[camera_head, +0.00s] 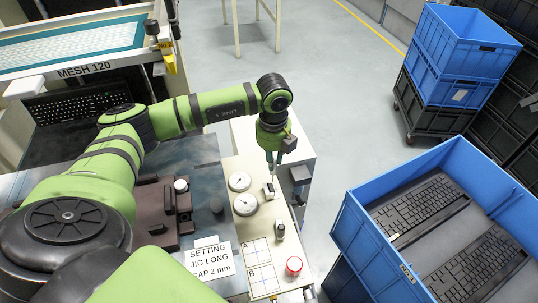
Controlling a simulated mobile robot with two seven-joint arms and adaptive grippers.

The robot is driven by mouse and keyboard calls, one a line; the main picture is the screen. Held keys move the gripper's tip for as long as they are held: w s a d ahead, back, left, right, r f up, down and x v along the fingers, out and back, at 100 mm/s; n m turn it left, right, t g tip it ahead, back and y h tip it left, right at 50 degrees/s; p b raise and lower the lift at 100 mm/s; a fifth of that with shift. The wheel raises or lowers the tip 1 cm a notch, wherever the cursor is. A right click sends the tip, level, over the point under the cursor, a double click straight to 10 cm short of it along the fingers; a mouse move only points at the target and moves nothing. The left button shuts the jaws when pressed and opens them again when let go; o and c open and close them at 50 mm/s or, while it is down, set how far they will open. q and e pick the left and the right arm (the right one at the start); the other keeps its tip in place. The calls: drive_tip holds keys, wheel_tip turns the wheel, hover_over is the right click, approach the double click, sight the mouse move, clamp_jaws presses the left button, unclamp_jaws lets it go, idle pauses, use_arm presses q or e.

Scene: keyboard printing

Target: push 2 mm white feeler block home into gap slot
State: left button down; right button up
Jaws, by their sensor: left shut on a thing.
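The gap slot itself cannot be made out. A white card (208,259) reading "SETTING JIG LONG GAP 2 mm" lies at the front, left of the panel. A dark brown fixture (146,199) stands behind it, partly covered by my arm. My right gripper is not in view.
Two round dials (244,205), a red-topped knob (294,265) and A/B target cards (258,252) crowd the panel. A blue crate (352,226) with keyboards stands to the right. Stacked blue crates (455,55) stand behind. Grey floor lies between.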

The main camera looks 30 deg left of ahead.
use_arm(q)
drive_tip(key=n, duration=0.1)
drive_tip(key=a+n, duration=0.1)
drive_tip(key=n, duration=0.1)
drive_tip(key=f+n, duration=0.1)
drive_tip(key=shift+w+a, duration=0.2)
drive_tip(key=shift+a, duration=0.05)
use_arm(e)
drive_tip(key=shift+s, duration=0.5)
use_arm(q)
drive_tip(key=shift+r+n, duration=0.1)
drive_tip(key=shift+n, duration=0.3)
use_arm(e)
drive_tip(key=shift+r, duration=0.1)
use_arm(q)
wheel_tip(320, 180, down, 5)
drive_tip(key=b, duration=0.3)
drive_tip(key=shift+b, duration=0.35)
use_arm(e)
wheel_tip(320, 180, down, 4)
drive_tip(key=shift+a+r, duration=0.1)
use_arm(q)
drive_tip(key=shift+f+b, duration=0.3)
drive_tip(key=shift+f, duration=0.15)
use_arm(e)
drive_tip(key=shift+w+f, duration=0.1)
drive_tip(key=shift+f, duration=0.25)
